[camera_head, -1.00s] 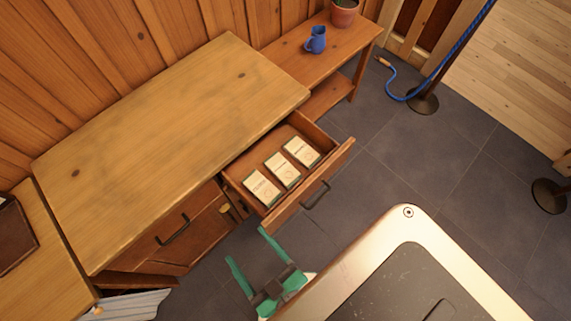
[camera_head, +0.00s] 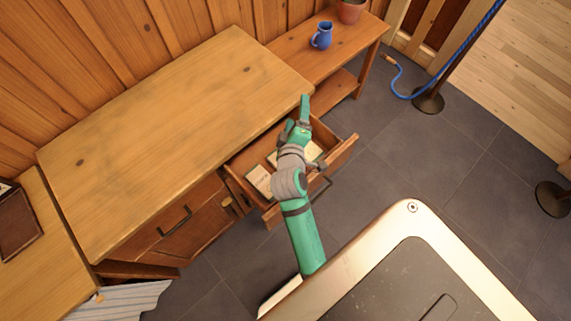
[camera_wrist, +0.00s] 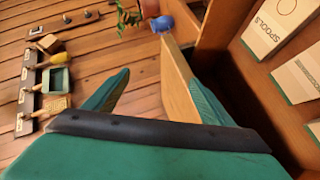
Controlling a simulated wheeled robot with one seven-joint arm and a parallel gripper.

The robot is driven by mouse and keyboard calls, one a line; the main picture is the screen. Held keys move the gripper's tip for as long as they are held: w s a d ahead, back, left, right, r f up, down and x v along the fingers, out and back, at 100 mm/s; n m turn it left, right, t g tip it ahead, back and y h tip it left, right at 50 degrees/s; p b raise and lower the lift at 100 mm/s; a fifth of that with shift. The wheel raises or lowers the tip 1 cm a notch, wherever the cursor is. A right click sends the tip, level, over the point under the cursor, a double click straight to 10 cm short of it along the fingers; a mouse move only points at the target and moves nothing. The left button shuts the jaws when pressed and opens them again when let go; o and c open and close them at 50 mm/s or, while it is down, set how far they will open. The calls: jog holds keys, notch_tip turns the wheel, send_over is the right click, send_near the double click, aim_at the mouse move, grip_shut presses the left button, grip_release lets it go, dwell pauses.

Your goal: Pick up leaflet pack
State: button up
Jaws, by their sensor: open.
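Cream leaflet packs with dark print and green edges lie flat in the open drawer (camera_head: 341,155). In the head view the left pack (camera_head: 259,179) shows, the right pack (camera_head: 313,151) is partly covered by my arm, and the middle one is mostly hidden. In the wrist view a pack lettered "SPOOLS" (camera_wrist: 275,24) and another pack (camera_wrist: 300,76) lie at the right, with a third cut off at the edge. My green gripper (camera_head: 296,113) is open and empty, over the drawer's back side near the cabinet top's corner. Its fingers also show in the wrist view (camera_wrist: 160,80).
The wooden cabinet top (camera_head: 170,130) is bare and borders the drawer. A low bench (camera_head: 350,45) holds a blue jug (camera_head: 321,36) and a potted plant (camera_head: 350,10). A rope post (camera_head: 428,98) stands on the open grey floor at right.

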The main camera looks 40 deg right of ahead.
jog(key=d+m+g+h, duration=0.1)
jog(key=d+m+g, duration=0.1)
jog(key=d+g, duration=0.45)
jog(key=m+g+y, duration=0.2)
jog(key=g+y, duration=0.2)
jog(key=y, duration=0.7)
send_over(271, 157)
jog(key=s+d, duration=0.2)
jog(key=s, duration=0.4)
jog(key=f, duration=1.3)
jog(key=shift+w+d+f, duration=0.15)
jog(key=shift+w+f, duration=0.1)
jog(key=shift+f, duration=0.05)
notch_tip(271, 157, down, 6)
jog(key=shift+w+r, duration=0.1)
jog(key=shift+w, duration=0.05)
jog(key=shift+d+f, duration=0.15)
jog(key=shift+f, duration=0.2)
jog(key=c, duration=1.3)
jog(key=shift+o, duration=0.2)
